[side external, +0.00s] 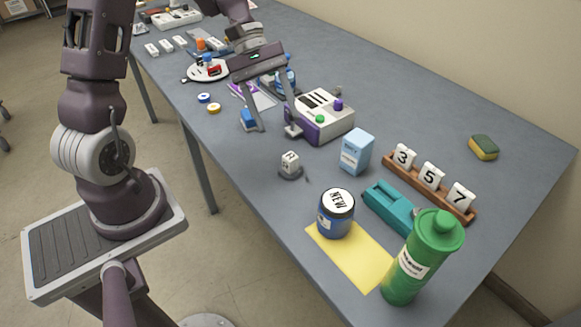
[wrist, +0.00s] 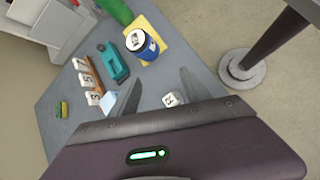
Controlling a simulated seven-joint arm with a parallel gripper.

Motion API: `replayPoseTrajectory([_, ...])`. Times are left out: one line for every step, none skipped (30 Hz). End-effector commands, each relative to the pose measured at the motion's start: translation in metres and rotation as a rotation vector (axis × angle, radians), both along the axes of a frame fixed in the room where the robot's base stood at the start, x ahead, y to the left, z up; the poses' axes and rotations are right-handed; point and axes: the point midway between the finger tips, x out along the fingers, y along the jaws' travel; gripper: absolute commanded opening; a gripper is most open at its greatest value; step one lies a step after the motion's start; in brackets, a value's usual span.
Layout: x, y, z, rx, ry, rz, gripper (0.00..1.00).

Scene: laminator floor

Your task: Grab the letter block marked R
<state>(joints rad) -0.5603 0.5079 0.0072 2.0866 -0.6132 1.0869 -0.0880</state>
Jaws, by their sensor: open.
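A small white block (side external: 290,160) stands on a dark round base near the table's front edge in the side external view. Its dark mark is hard to read there. In the wrist view the white block (wrist: 169,99) shows a letter that looks like R, close to the right finger and partly cut off by my gripper's body. My gripper (side external: 276,131) is open and empty, behind and left of the block and apart from it. Its two fingers also show in the wrist view (wrist: 159,78).
A purple-and-white box (side external: 328,118) stands right beside one finger, and a blue block (side external: 248,117) beside the other. A light blue carton (side external: 357,152), a blue jar (side external: 336,215), a teal stapler-like tool (side external: 388,207) and a green bottle (side external: 422,262) stand to the right.

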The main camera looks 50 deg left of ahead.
Motion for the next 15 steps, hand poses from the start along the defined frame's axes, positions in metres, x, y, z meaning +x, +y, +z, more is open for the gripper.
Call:
replayPoseTrajectory([0.010,0.016,-0.029,-0.091,0.078,0.114,0.56])
replayPoseTrajectory([0.015,0.025,-0.044,-0.142,0.115,0.179,0.56])
replayPoseTrajectory([0.020,0.035,-0.063,-0.204,0.159,0.260,0.56])
replayPoseTrajectory([0.023,0.042,-0.076,-0.245,0.186,0.313,0.56])
replayPoseTrajectory([0.025,0.047,-0.088,-0.282,0.211,0.361,0.56])
replayPoseTrajectory([0.026,0.054,-0.102,-0.324,0.236,0.415,0.56])
replayPoseTrajectory([0.027,0.058,-0.110,-0.348,0.253,0.448,0.56])
replayPoseTrajectory([0.027,0.061,-0.117,-0.368,0.265,0.475,0.56])
replayPoseTrajectory([0.028,0.063,-0.124,-0.389,0.277,0.501,0.56])
replayPoseTrajectory([0.028,0.064,-0.127,-0.399,0.284,0.514,0.56])
replayPoseTrajectory([0.028,0.063,-0.130,-0.405,0.288,0.520,0.56])
replayPoseTrajectory([0.029,0.061,-0.133,-0.409,0.290,0.525,0.56])
replayPoseTrajectory([0.029,0.057,-0.134,-0.410,0.291,0.527,0.56])
replayPoseTrajectory([0.030,0.054,-0.136,-0.410,0.291,0.525,0.56])
replayPoseTrajectory([0.030,0.048,-0.138,-0.409,0.291,0.525,0.56])
